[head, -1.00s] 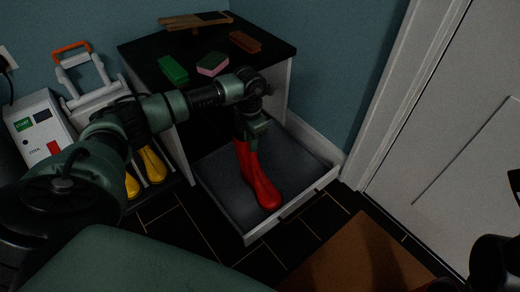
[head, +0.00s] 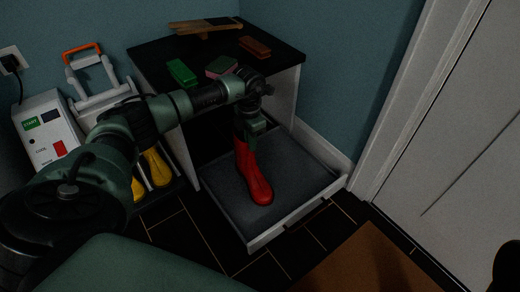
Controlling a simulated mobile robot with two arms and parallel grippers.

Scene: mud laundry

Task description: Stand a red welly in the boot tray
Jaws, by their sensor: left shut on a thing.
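A red welly (head: 256,178) stands upright in the boot tray, its toe toward the front of the tray. The fingertips are partly hidden against the shaft. The welly's sole looks to be on or very close to the tray floor; I cannot tell if it bears weight. My right gripper is not in view.
Yellow wellies (head: 157,168) stand left of the tray. A white machine (head: 47,130) is farther left. A brown mat (head: 365,265) lies front right.

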